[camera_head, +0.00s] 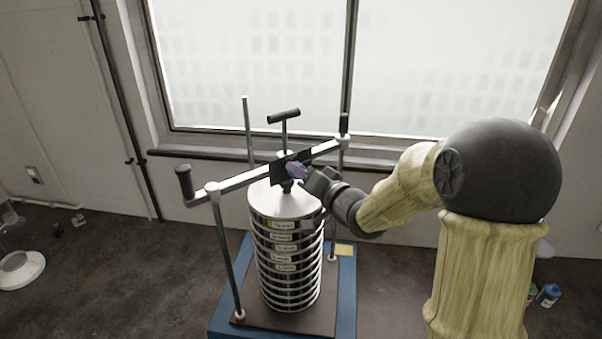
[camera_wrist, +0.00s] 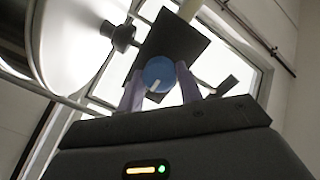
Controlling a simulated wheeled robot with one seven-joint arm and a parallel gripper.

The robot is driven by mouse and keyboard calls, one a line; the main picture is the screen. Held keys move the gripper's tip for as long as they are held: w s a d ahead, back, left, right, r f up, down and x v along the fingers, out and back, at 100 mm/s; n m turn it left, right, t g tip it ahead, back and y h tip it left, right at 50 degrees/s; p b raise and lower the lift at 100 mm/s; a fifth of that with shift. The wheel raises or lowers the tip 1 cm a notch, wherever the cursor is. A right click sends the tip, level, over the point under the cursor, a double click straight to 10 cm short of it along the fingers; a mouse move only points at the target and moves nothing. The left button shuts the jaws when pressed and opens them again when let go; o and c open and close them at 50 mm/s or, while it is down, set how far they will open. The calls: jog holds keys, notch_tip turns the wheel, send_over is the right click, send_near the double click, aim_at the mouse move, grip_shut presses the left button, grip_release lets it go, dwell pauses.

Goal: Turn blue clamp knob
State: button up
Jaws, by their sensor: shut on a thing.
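In the head view my gripper (camera_head: 301,172) reaches in from the right at the middle of the crossbar (camera_head: 240,181), above the sieve stack. The knob is mostly hidden by the fingers there.
The sieve stack (camera_head: 286,250) stands under the crossbar on a blue-edged base (camera_head: 347,290). Upright rods (camera_head: 226,255) flank it, and a black T-handle (camera_head: 283,116) rises above. A black side handle (camera_head: 184,181) sticks up at the left. A window is behind.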

jog(key=o, duration=1)
jog(key=f+b+v, duration=0.1)
jog(key=b+v, duration=0.3)
jog(key=v, duration=1.3)
jog(key=shift+s+r+b, duration=0.2)
jog(key=shift+r+b, duration=0.2)
jog(key=shift+r, duration=0.1)
jog(key=shift+d, duration=0.15)
